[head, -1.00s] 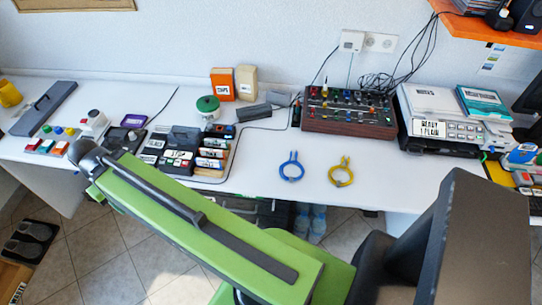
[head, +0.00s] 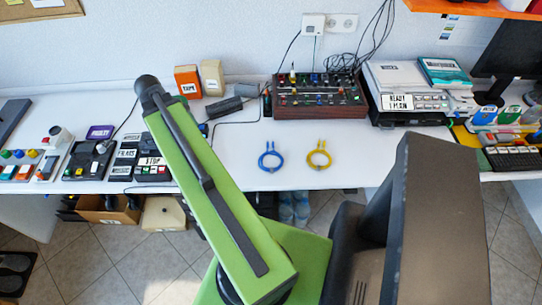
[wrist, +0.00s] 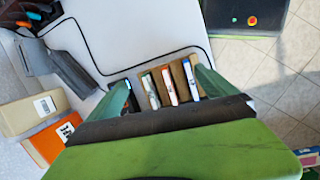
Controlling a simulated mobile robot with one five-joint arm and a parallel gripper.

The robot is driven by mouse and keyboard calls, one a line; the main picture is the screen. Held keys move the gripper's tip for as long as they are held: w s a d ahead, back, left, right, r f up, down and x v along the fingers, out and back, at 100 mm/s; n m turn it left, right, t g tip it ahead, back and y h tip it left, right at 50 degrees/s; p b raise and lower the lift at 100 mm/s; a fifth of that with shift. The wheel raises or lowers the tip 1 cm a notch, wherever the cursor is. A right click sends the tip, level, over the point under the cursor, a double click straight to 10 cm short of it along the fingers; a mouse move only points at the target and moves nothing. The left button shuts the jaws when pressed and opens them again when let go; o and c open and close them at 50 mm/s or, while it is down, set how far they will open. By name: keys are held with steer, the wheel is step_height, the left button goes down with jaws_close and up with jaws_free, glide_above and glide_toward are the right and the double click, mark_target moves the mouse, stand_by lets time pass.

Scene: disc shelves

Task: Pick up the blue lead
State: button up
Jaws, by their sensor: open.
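The blue lead (head: 270,160) lies coiled on the white desk in the head view, with its two ends pointing to the back. A similar yellow lead (head: 319,159) lies just right of it, apart from it. In the head view my green arm reaches up and left, left of the blue lead, and its jaws are hidden. In the wrist view my gripper (wrist: 162,82) shows two green fingers spread apart. A row of upright labelled cases (wrist: 167,88) shows beyond and between them, and I see none held. The blue lead is not in the wrist view.
A mixer box (head: 320,98) with coloured knobs stands behind the leads. A printer (head: 410,100) stands to its right. Orange (head: 187,82) and beige (head: 212,78) boxes stand at the back left. The desk around the leads is clear; its front edge is close.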

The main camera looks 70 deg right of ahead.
steer(key=s+d+r+n+g, duration=0.2)
steer(key=s+d, duration=1.2)
steer(key=s, duration=0.3)
steer(key=b, duration=1.1)
glide_toward(270, 146)
steer(key=f, duration=0.2)
steer(key=shift+s+f+m, duration=0.3)
steer(key=shift+s+f, duration=0.05)
steer(key=shift+s, duration=0.15)
steer(key=b+x, duration=0.5)
steer(key=shift+d+f, duration=0.15)
steer(key=shift+r, duration=0.2)
steer(key=c, duration=1.5)
steer(key=shift+r+p, duration=0.15)
steer(key=shift+p, duration=0.15)
